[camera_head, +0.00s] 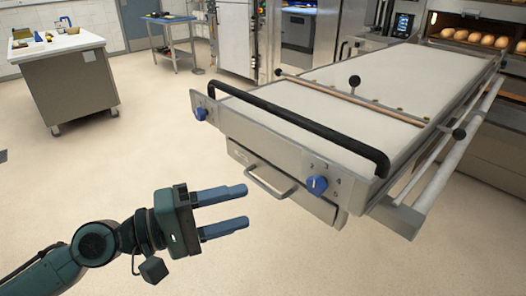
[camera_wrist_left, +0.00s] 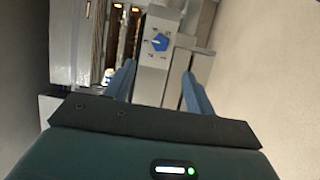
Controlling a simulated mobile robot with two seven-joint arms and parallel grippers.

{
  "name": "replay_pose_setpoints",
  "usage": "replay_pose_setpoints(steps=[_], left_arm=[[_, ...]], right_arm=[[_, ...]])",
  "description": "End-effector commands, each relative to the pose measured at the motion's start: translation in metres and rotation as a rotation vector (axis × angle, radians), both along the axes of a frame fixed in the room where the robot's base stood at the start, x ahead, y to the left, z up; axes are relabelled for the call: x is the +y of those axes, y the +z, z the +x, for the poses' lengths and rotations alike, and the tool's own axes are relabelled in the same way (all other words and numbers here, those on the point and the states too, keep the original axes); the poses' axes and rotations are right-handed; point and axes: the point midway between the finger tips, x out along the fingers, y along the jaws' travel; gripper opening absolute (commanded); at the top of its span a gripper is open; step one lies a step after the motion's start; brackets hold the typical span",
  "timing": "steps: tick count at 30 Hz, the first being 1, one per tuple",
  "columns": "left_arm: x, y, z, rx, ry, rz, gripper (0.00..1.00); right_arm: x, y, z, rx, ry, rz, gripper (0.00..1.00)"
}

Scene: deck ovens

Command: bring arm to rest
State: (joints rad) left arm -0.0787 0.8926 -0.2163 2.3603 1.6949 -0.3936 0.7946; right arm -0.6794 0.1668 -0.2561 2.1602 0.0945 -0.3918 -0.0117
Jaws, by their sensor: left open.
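My left gripper (camera_head: 222,213) is at the lower middle of the head view, on an arm coming in from the left. Its two blue fingers are apart with nothing between them. It is in front of and to the left of the loader's near end, over open floor. In the left wrist view the two fingers (camera_wrist_left: 156,88) frame the loader's front panel and a blue knob (camera_wrist_left: 160,42) beyond them. My right gripper is not in view.
The loader (camera_head: 320,110) has a black bar (camera_head: 300,125), blue knobs (camera_head: 317,185) and a drawer handle (camera_head: 270,187). An oven with loaves (camera_head: 480,38) stands at the upper right. A worktable (camera_head: 65,75) is at the upper left. The floor between is clear.

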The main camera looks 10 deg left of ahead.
Motion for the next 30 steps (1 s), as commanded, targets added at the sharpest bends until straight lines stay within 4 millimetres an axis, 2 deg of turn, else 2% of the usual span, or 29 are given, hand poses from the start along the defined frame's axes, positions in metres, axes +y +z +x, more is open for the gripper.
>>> replay_pose_setpoints(steps=[5, 8, 13, 18, 21, 24, 30], left_arm=[[0.002, -0.014, 0.006, -0.056, 0.050, 0.064, 0.55], [0.006, -0.040, 0.012, -0.144, 0.128, 0.185, 0.55], [0.014, -0.106, 0.009, -0.305, 0.253, 0.533, 0.55], [0.020, -0.171, -0.019, -0.414, 0.271, 0.935, 0.55], [0.022, -0.200, -0.041, -0.460, 0.230, 1.144, 0.55], [0.022, -0.220, -0.060, -0.492, 0.176, 1.300, 0.55], [0.022, -0.236, -0.077, -0.526, 0.113, 1.434, 0.55]], right_arm=[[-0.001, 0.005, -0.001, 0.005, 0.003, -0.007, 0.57], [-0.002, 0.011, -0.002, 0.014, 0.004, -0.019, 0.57], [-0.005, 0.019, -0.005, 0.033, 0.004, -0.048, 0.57], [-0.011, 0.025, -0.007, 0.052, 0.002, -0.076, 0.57], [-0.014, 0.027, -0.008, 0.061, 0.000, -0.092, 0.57], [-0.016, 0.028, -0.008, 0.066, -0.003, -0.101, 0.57], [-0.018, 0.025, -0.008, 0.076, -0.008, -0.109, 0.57]])
